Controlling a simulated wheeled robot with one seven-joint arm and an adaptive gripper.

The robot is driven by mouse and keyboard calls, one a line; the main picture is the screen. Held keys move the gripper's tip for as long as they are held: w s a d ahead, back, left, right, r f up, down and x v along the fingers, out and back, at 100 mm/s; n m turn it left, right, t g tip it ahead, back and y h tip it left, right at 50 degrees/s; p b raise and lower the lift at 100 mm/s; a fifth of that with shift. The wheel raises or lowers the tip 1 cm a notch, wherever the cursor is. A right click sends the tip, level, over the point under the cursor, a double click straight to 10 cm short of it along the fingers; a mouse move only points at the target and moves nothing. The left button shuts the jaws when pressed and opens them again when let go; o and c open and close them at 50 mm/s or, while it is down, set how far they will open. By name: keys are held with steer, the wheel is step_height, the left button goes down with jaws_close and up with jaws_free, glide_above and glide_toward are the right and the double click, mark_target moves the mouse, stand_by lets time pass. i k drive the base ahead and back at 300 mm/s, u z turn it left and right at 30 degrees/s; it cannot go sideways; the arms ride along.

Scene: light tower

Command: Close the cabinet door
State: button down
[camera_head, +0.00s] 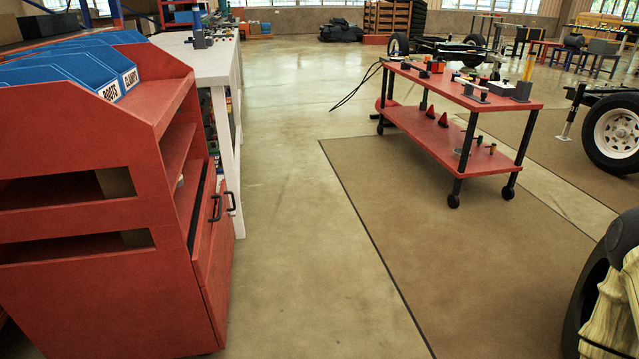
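A red cabinet (110,290) stands at the left, close to me, with its front facing right. Below its open shelves is the red door area (217,268), seen at a steep angle. Two black handles show there, a nearer one (215,208) and a farther one (230,199). The door front sits slightly out from the cabinet side, but I cannot tell how far any door stands open. My gripper is not in view.
Blue bins (75,66) top the cabinet. A white workbench (212,62) stands just behind it. The concrete floor (285,235) right of the cabinet is clear. A red wheeled cart (440,128) stands farther right, with a tire (590,295) near the right edge.

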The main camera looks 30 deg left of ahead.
mark_target(216, 294)
steer(key=z, duration=0.45)
steer(key=i, duration=0.4)
steer(key=u, duration=1.5)
